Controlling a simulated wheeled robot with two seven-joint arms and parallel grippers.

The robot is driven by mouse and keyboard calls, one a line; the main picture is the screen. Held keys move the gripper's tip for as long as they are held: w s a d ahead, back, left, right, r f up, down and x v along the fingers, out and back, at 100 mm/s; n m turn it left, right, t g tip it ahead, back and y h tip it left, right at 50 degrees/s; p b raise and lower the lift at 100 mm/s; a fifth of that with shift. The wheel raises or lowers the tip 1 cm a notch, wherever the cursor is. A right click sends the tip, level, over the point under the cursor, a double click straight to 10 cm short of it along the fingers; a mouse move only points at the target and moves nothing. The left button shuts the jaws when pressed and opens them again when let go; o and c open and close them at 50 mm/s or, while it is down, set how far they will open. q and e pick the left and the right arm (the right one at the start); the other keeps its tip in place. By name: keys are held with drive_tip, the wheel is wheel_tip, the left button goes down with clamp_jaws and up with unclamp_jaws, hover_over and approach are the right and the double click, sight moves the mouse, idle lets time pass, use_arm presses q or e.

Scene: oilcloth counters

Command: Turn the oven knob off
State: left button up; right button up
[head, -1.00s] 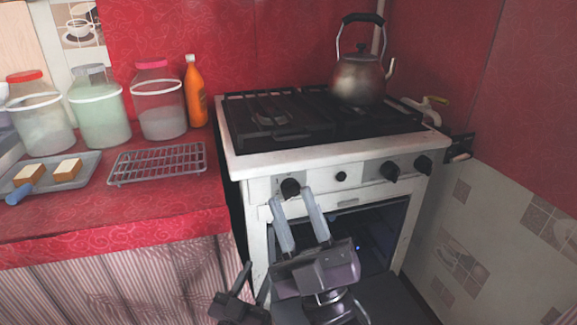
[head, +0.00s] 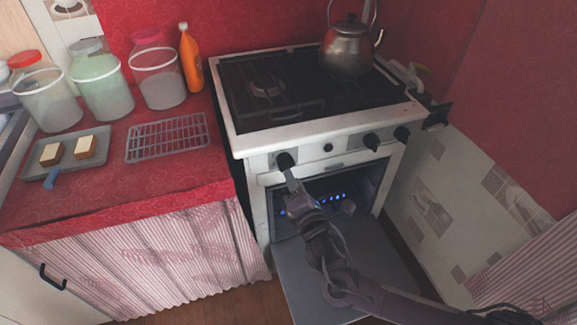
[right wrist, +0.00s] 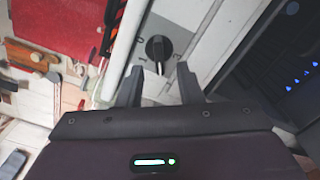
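The stove (head: 300,135) has a row of black knobs on its white front panel. The leftmost knob (head: 285,160) is large and also shows in the right wrist view (right wrist: 158,47), where its pointer bar runs roughly up and down the picture. A small knob (head: 328,148) and two larger ones (head: 371,141) (head: 402,134) sit to its right. My right gripper (head: 289,172) is just below and in front of the leftmost knob. In the right wrist view its fingers (right wrist: 160,67) are apart and empty, with the knob ahead between their tips. My left gripper is out of view.
The oven door (head: 300,285) hangs open below, with blue lights inside the oven. A kettle (head: 348,52) stands on the hob. The red counter (head: 150,190) on the left holds a wire rack (head: 167,138), a tray with bread, jars and an orange bottle (head: 190,60).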

sight(286, 163)
drive_tip(key=x, duration=0.5)
drive_tip(key=shift+s+a, duration=0.1)
drive_tip(key=shift+c, duration=0.2)
clamp_jaws()
